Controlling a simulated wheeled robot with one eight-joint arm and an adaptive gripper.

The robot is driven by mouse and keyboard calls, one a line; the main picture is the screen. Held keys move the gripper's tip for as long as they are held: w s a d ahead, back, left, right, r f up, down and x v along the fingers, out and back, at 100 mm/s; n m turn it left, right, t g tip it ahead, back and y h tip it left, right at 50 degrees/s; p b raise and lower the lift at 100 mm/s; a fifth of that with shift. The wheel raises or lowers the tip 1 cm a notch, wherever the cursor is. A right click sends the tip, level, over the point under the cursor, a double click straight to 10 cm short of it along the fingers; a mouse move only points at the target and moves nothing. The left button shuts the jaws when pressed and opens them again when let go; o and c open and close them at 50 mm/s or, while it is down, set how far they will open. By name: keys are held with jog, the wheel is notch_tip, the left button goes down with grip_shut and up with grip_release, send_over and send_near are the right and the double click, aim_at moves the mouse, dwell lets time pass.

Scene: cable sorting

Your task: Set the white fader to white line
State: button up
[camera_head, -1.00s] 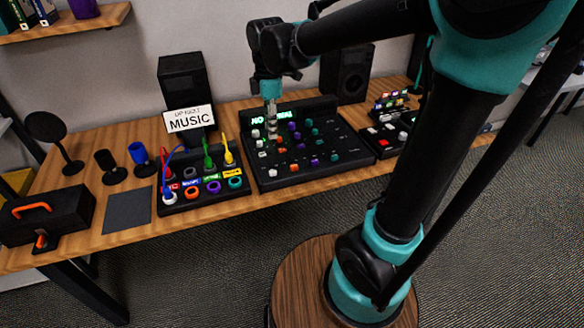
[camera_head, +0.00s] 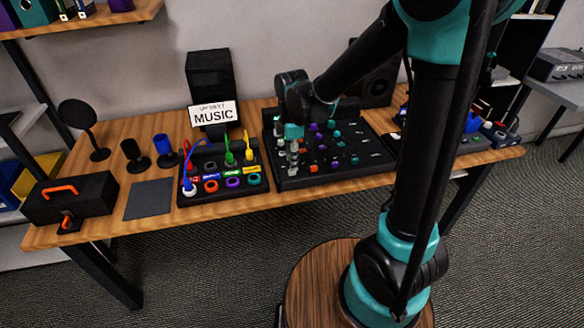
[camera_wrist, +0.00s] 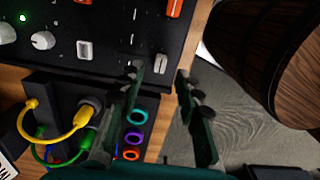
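The black mixer console (camera_head: 375,165) stands on the wooden table and also shows at the top left of the wrist view (camera_wrist: 110,18). My gripper (camera_head: 292,168) points down over the console's front left part. In the wrist view my gripper (camera_wrist: 158,72) is open, with its two dark fingers apart and nothing between them. A small white fader cap (camera_wrist: 160,62) shows just beyond the fingertips, near the console edge. Another white square cap (camera_wrist: 84,50) lies to its left. I cannot tell for certain which pale mark is the white line. My gripper hides part of the console in the head view.
A cable box (camera_head: 222,196) with yellow, green and blue cables stands left of the console. White knobs (camera_wrist: 42,40) sit near the caps. A round wooden stand (camera_head: 315,275) is on the floor in front. A MUSIC sign (camera_head: 213,114) stands behind.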

aim_at(292, 173)
jog(key=shift+f, duration=1.95)
grip_shut()
